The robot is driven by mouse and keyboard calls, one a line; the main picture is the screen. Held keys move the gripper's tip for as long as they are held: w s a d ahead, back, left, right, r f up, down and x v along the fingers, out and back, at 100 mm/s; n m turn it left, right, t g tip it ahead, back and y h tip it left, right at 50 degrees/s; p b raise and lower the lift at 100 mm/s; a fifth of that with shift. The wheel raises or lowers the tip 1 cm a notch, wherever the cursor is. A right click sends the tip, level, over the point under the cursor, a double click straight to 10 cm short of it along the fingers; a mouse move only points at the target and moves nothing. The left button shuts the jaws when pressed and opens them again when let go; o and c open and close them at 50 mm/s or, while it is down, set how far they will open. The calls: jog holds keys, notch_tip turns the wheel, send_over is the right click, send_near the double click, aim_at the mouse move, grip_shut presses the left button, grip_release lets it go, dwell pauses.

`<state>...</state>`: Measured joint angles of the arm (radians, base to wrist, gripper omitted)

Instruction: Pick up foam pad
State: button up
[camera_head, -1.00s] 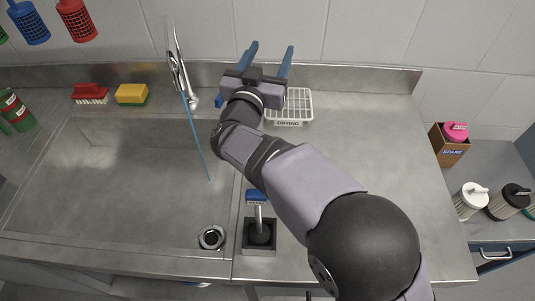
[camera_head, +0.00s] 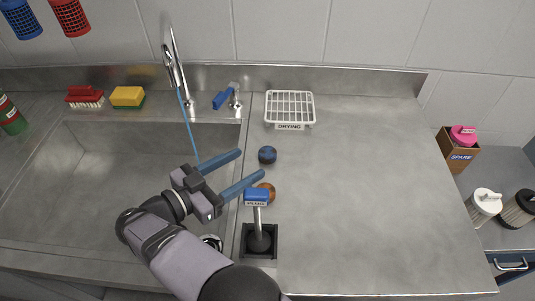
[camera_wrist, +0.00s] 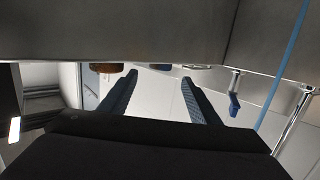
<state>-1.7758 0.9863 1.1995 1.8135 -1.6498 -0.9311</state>
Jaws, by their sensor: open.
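I cannot tell for sure which thing is the foam pad. A yellow and green sponge (camera_head: 128,96) lies on the sink's back ledge at left. A small dark blue round thing (camera_head: 267,154) and an orange-brown round thing (camera_head: 266,187) sit on the counter just right of the sink. My gripper (camera_head: 252,162) is open and empty at the sink's right edge, its fingers pointing right. The blue round thing is just beyond the fingertips; the orange one is beside the nearer finger, partly hidden by the plug tool. In the wrist view my fingers (camera_wrist: 158,72) are spread.
The plug tool (camera_head: 257,198) with its blue head stands upright in a dark square holder. A white drying rack (camera_head: 290,106) is at the back. The faucet (camera_head: 175,65) and a blue-handled valve (camera_head: 223,99) stand behind the sink. The counter's right side is clear.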

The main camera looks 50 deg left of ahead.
aim_at(266, 153)
jog(key=shift+w+f+p, duration=0.25)
jog(key=shift+w+p, duration=0.05)
jog(key=shift+w, duration=1.35)
jog(key=shift+w+f+p, duration=0.2)
jog(key=shift+w+p, duration=0.05)
jog(key=shift+w, duration=1.35)
jog(key=c, duration=1.1)
